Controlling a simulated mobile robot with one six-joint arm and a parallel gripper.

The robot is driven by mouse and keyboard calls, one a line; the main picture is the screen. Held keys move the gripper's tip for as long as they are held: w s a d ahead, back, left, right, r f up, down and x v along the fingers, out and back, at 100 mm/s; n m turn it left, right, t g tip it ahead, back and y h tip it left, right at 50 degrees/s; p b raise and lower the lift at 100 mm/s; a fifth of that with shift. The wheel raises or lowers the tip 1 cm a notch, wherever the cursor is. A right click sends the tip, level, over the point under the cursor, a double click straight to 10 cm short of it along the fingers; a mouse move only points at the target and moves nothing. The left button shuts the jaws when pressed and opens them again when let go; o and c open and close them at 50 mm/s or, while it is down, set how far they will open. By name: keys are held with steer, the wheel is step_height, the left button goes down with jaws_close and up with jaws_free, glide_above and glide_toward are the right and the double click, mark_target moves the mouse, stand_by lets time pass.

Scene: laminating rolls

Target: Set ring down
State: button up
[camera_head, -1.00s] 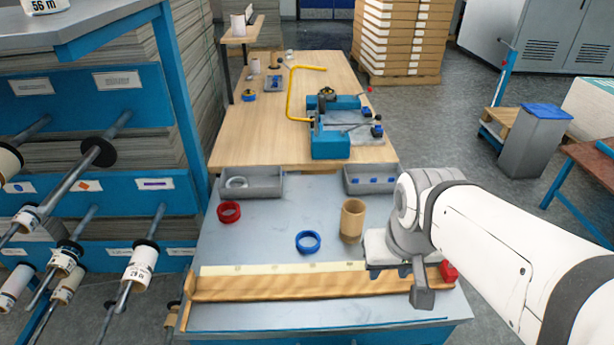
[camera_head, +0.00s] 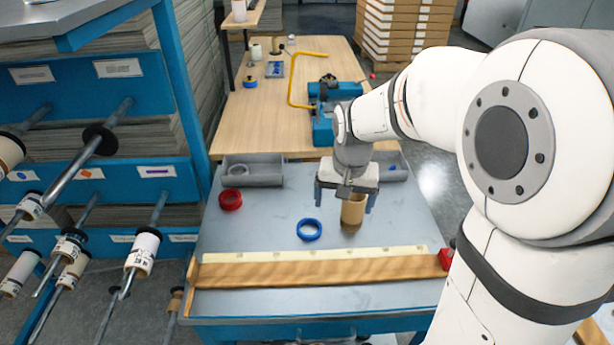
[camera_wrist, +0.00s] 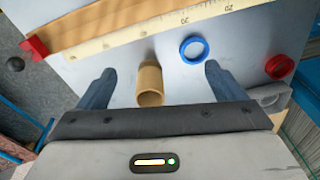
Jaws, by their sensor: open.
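A blue ring (camera_head: 310,238) lies flat on the grey bench top, left of a brown cardboard tube (camera_head: 353,214). A red ring (camera_head: 231,208) lies further left, near a grey bin. My gripper (camera_head: 344,204) is open and empty, pointing down over the tube, with one finger on each side of it in the picture. In the wrist view the tube (camera_wrist: 150,88) shows between the spread fingers, with its open end toward the camera. I cannot tell the finger height beside it. The blue ring (camera_wrist: 193,61) shows beyond the fingers, right of the tube.
A wooden strip with a pale ruler (camera_head: 320,270) crosses the bench front, with a red block (camera_head: 446,259) at its right end. Grey bins (camera_head: 265,172) line the back edge. Racks with rolls on rods (camera_head: 143,252) stand left. Bench space left of the blue ring is clear.

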steer(key=m+g, duration=0.1)
steer(key=m, duration=0.1)
glide_above(309, 232)
step_height(309, 232, down, 12)
steer(key=r, duration=0.1)
step_height(309, 232, down, 9)
steer(key=shift+r+p, duration=0.1)
steer(key=shift+p, duration=1.1)
